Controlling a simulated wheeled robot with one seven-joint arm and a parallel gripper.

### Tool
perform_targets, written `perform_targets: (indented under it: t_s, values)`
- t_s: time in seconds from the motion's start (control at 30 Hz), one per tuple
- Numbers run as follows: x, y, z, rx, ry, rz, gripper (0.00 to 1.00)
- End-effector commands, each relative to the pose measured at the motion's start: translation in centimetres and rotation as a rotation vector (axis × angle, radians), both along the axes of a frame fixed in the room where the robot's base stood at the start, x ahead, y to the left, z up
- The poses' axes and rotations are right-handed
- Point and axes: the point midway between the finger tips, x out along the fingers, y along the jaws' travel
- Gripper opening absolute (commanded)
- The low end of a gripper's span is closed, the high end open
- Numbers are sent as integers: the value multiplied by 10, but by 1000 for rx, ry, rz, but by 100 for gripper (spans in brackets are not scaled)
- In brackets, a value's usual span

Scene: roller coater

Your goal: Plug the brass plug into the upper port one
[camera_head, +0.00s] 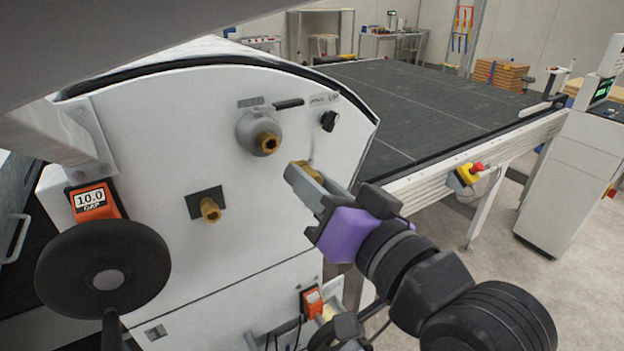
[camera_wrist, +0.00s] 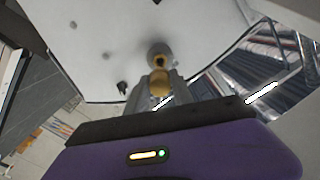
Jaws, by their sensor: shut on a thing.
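The upper port (camera_head: 267,143) is a brass fitting with a dark hole, set in a round grey boss on the machine's white end panel. My gripper (camera_head: 298,174) is shut on the brass plug (camera_head: 309,168), just right of and below the upper port, with a visible gap. In the wrist view, the brass plug (camera_wrist: 160,84) sits between the fingers. The upper port (camera_wrist: 160,58) shows just beyond it, roughly in line with the plug. Fingers partly hide the plug in both views.
A second brass fitting (camera_head: 209,210) on a dark square plate sits lower left on the panel. A black knob (camera_head: 328,121) is right of the upper port. A black handwheel (camera_head: 75,270) stands out at the left. A conveyor (camera_head: 400,105) lies behind.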

Motion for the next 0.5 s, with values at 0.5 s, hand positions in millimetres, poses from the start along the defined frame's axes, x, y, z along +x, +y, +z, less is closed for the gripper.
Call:
perform_targets:
  t_s: [0.5]
  values:
    - [29,20,1,1,1,0,0]
